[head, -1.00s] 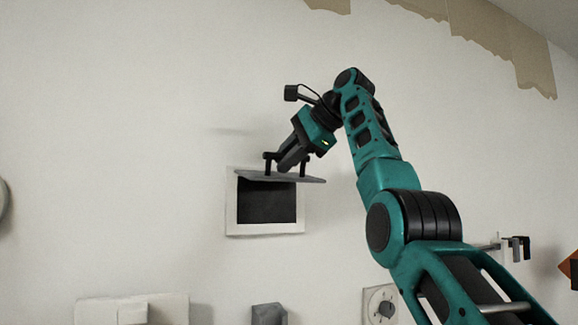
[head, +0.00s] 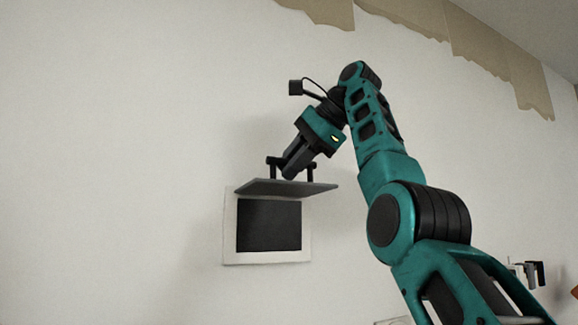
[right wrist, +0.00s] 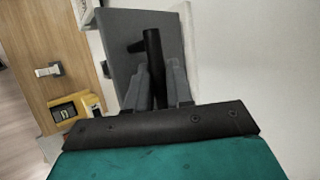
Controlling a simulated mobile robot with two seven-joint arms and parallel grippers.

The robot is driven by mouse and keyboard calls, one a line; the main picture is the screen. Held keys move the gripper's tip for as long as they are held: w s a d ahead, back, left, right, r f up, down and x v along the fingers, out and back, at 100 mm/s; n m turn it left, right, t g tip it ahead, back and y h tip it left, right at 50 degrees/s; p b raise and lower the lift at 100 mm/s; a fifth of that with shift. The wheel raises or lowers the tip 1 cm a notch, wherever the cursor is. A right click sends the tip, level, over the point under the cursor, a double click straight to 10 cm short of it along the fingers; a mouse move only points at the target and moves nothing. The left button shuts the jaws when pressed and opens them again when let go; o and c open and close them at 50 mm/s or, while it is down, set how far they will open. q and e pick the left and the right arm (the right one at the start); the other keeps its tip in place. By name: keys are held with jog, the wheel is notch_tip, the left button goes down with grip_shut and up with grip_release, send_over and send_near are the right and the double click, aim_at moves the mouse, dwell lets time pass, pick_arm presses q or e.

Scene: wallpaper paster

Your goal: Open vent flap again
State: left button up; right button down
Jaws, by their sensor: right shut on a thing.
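The vent on the wall has a white frame (head: 230,230) around a dark opening (head: 268,225). Its grey flap (head: 286,188) is swung up and sticks out from the wall above the opening, roughly level. A black bar handle stands on the flap. My right gripper (head: 290,172) comes down from the upper right and is shut on the handle. In the right wrist view, the fingers (right wrist: 158,85) are at the black handle (right wrist: 152,52), with the grey flap (right wrist: 120,35) behind. My left gripper is not in view.
Torn beige wallpaper (head: 420,25) hangs along the top of the wall. A dark hook-like fixture (head: 530,272) is at the lower right. The wall left of the vent is bare. The right wrist view shows a wooden surface (right wrist: 45,40) and a yellow-and-black item (right wrist: 68,110).

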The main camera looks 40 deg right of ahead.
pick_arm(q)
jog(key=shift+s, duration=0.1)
pick_arm(e)
jog(key=shift+f, duration=0.15)
jog(key=c, duration=1.1)
grip_release()
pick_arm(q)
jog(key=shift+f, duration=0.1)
